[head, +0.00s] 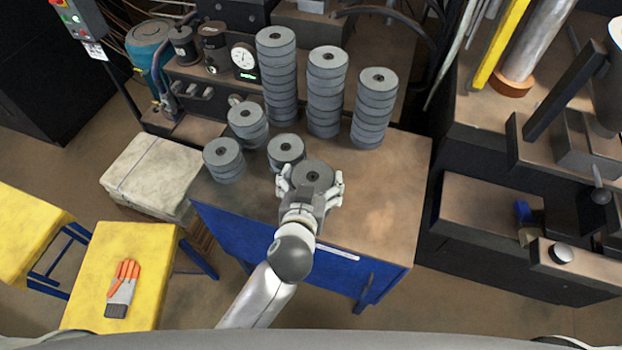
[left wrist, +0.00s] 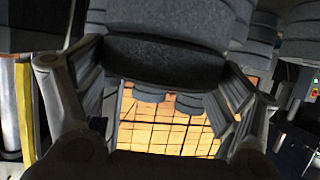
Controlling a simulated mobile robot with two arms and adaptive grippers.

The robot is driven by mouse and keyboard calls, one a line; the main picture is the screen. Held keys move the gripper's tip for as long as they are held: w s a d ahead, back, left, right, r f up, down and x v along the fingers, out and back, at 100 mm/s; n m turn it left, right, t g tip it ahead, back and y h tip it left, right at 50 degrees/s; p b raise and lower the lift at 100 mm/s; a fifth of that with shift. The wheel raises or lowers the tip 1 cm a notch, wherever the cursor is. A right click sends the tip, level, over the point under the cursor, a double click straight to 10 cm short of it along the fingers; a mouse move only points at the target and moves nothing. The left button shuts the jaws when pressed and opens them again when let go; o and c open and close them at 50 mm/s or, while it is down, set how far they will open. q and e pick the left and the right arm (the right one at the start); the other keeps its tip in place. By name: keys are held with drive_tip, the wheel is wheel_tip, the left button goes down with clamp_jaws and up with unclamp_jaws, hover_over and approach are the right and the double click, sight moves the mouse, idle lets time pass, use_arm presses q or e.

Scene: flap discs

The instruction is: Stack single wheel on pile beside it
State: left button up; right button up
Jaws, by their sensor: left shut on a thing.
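My left gripper (head: 311,181) is shut on a single grey wheel (head: 313,170), a thick disc with a dark centre hole, over the brown top of the blue workbench. In the left wrist view the wheel (left wrist: 165,62) spans the space between the two fingers. I cannot tell whether it is clear of the bench. A short pile of grey wheels (head: 286,152) stands just up and left of it. Other short piles (head: 223,160) and (head: 247,125) stand further left. My right gripper is not in view.
Three tall wheel piles (head: 277,75), (head: 326,92) and (head: 374,108) stand at the back of the workbench (head: 385,205). The bench's right front is bare. A gauge (head: 243,60) and machine parts are behind. A glove (head: 122,288) lies on a yellow stool (head: 150,250).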

use_arm(q)
drive_tip(key=o, duration=1.2)
drive_tip(key=shift+f, duration=0.15)
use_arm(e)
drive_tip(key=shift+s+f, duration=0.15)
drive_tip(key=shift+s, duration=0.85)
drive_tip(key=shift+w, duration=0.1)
use_arm(q)
drive_tip(key=shift+r, duration=0.25)
drive_tip(key=shift+s, duration=0.3)
drive_tip(key=shift+p+v, duration=1.35)
drive_tip(key=shift+v, duration=4.4)
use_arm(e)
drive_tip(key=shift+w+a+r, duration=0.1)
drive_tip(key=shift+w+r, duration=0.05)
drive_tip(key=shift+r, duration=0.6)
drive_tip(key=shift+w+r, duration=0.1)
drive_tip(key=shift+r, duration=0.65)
